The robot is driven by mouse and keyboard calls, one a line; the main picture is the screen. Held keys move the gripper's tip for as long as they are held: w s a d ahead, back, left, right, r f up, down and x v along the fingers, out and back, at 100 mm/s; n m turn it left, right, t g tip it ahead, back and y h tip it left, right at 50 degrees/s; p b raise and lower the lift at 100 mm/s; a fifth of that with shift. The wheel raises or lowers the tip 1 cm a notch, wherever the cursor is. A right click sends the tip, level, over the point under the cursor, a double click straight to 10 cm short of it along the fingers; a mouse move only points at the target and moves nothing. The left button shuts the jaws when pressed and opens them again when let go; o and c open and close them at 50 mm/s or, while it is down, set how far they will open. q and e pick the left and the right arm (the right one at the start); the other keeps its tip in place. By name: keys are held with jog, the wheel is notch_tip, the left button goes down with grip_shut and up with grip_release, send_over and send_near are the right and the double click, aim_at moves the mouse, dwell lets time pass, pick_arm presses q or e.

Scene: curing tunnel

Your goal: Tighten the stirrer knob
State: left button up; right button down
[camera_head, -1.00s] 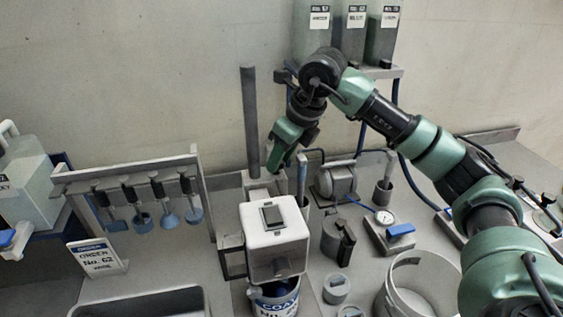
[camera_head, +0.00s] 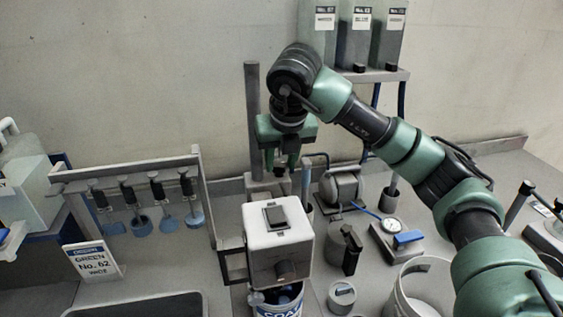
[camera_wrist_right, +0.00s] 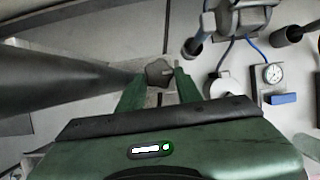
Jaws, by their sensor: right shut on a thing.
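The stirrer is a white-and-grey motor box (camera_head: 276,240) beside a tall dark post (camera_head: 253,110), above a can (camera_head: 283,301) labelled COAT. A dark round knob (camera_head: 285,271) sits on the box's front face. My right gripper (camera_head: 283,166) points down behind the box, close to the post. In the right wrist view, its two green fingers (camera_wrist_right: 160,80) are shut on a grey lobed knob (camera_wrist_right: 158,70) between the tips. That lobed knob is hidden in the head view. My left gripper is not in view.
A grey motor-like unit (camera_head: 341,186), a gauge block (camera_head: 392,238) and an open bucket (camera_head: 402,290) stand at the right.

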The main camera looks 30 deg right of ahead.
dwell(0.5)
jog(key=c, duration=1.1)
grip_release()
jog(key=shift+o, duration=0.7)
jog(key=shift+d, duration=0.15)
